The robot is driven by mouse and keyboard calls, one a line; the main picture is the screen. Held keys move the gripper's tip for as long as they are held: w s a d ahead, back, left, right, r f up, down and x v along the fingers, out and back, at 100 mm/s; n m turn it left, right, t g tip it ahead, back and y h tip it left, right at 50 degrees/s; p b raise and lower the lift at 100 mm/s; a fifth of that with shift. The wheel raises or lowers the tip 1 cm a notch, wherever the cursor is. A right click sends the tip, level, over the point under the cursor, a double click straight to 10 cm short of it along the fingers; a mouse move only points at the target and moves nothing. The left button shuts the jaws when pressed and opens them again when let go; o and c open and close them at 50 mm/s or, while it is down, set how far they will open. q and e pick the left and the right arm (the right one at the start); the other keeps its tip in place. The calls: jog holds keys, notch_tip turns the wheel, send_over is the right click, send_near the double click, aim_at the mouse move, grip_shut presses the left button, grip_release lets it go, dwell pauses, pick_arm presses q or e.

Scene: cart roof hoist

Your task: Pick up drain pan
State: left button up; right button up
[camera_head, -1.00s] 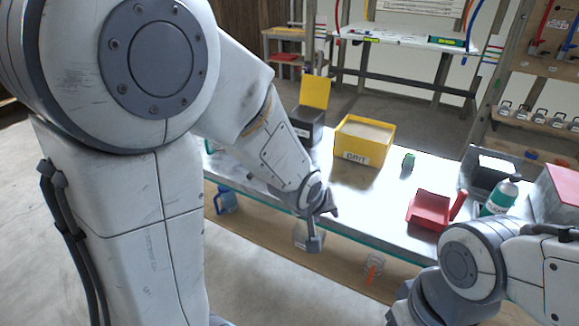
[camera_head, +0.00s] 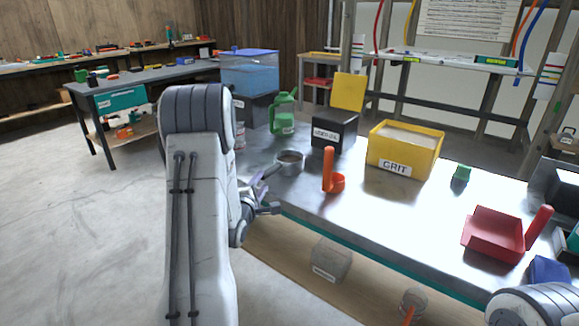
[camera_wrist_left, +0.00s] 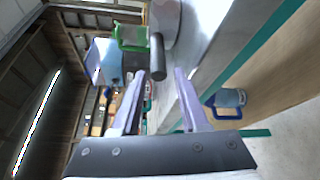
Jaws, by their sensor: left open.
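A round grey pan with dark contents, which looks like the drain pan (camera_head: 290,163), sits near the left front edge of the metal bench (camera_head: 375,215). In the left wrist view its grey body (camera_wrist_left: 165,22) and dark handle (camera_wrist_left: 158,55) show at the top centre. My left gripper (camera_head: 270,191) is open at the bench's front edge, just left of and below the pan. In the left wrist view the handle points down towards the gap between my open fingers (camera_wrist_left: 162,82), and nothing is gripped. My right arm shows at the lower right; its gripper is out of frame.
An orange scoop (camera_head: 333,182) stands right of the pan. A green can (camera_head: 283,116), a dark bin (camera_head: 334,134) and a yellow GRIT box (camera_head: 404,148) stand behind. A red scoop (camera_head: 493,235) lies right. The bench middle is clear.

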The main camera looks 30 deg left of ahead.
aim_at(266, 176)
pick_arm(q)
jog(key=shift+x, duration=3.1)
jog(key=shift+d+r, duration=0.15)
jog(key=shift+r, duration=0.05)
grip_shut()
